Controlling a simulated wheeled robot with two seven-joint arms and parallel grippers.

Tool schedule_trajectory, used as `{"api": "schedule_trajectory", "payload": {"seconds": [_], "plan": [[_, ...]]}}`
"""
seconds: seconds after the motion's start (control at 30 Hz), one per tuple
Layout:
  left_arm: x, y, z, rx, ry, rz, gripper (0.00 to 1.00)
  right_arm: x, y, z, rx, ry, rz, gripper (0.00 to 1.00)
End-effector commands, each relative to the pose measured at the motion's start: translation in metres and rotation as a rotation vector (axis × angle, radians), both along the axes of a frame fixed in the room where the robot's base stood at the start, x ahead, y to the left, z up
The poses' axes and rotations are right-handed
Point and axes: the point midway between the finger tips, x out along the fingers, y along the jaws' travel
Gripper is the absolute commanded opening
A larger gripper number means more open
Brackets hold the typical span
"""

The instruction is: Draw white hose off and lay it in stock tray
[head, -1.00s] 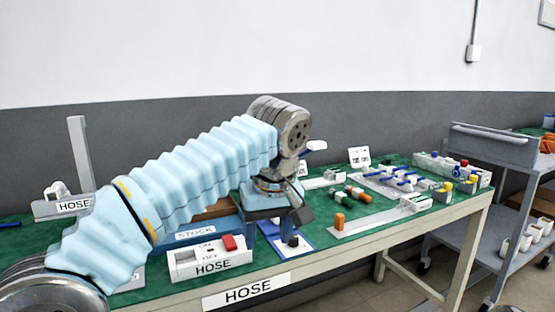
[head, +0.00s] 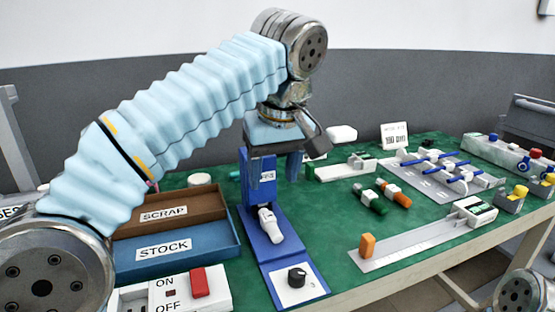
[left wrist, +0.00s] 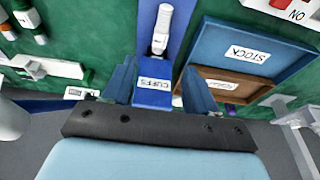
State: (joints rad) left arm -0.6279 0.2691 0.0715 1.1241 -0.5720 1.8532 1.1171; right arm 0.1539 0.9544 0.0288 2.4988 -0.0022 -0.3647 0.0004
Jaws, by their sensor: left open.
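My left gripper (head: 272,168) is open, pointing down at the blue upright stand (head: 262,187). In the left wrist view its fingers (left wrist: 160,92) lie on either side of the stand's blue block labelled CUFFS (left wrist: 153,94); contact cannot be told. A white tubular piece (head: 269,222) lies on the blue stand base, also seen in the left wrist view (left wrist: 161,30); I cannot tell whether it is the white hose. The blue STOCK tray (head: 232,236) is left of the stand and looks empty. My right gripper is out of view.
The brown SCRAP tray (head: 165,196) adjoins the STOCK tray. An ON/OFF switch box (head: 178,296) stands in front. A black knob (head: 297,276) is on the stand base. To the right are a grey strip with an orange block (head: 367,245) and green and orange fittings (head: 370,200).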

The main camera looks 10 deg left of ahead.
Motion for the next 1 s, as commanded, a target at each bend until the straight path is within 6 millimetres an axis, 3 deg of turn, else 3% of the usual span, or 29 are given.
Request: {"api": "schedule_trajectory", "payload": {"seconds": [0.03, 0.2, 0.5, 0.93, 1.0], "plan": [[0.002, 0.003, -0.015, 0.002, 0.003, 0.002, 0.57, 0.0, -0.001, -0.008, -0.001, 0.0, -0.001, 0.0], [0.011, 0.008, -0.052, 0.002, 0.003, 0.002, 0.57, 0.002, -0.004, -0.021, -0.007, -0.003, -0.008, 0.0], [0.022, 0.015, -0.1, 0.0, 0.003, 0.001, 0.57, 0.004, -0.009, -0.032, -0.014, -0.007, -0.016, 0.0], [0.025, 0.017, -0.111, 0.0, 0.001, 0.001, 0.57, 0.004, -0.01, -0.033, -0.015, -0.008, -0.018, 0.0], [0.025, 0.017, -0.111, 0.0, 0.001, 0.001, 0.5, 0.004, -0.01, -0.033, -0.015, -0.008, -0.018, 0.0]]}}
